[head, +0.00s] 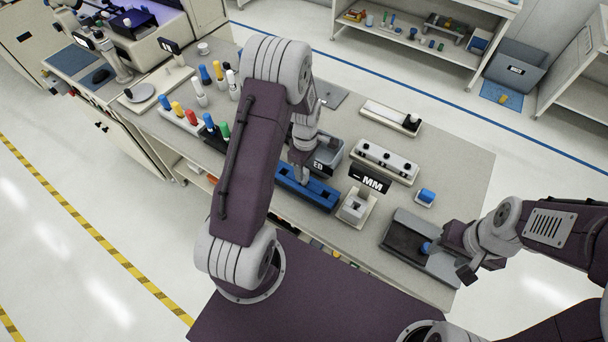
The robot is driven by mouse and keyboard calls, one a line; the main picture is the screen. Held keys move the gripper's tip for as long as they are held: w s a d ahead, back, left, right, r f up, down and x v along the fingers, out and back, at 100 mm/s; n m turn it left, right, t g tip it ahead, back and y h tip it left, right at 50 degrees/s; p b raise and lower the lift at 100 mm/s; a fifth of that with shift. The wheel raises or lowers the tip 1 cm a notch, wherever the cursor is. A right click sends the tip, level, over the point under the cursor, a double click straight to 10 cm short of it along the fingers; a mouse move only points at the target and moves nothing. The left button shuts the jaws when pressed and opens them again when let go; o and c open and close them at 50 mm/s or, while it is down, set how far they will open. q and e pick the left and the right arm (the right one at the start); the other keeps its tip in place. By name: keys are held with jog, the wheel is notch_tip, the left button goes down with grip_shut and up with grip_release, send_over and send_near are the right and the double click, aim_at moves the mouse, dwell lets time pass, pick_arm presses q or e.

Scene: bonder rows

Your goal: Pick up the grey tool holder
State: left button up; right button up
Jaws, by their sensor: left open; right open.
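A long pale grey holder block (385,161) with a row of dark round spots lies on the bench, right of centre; it looks most like the grey tool holder, though I cannot be sure. A blue slotted holder (318,194) lies nearer me. My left gripper (303,174) is open just above or at the blue holder, left of the pale block; its fingertips are partly hidden. My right gripper (452,260) is open over the right side of a dark grey tray (402,240), with a blue round item (426,248) by its fingers.
A black "MM" sign (370,178) and a small pale fixture (356,208) stand between the pale block and me. A grey bin (327,152) is behind the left gripper. Another pale block (391,117) lies farther back. Coloured bottles (190,117) crowd the left.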

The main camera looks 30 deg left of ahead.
pick_arm(q)
jog(key=shift+w+f, duration=0.15)
jog(key=shift+f, duration=0.3)
jog(key=shift+f+p, duration=0.3)
jog(key=f, duration=0.1)
jog(key=f+p, duration=0.1)
jog(key=f, duration=0.2)
jog(key=shift+a, duration=0.25)
jog(key=shift+f, duration=0.35)
grip_shut()
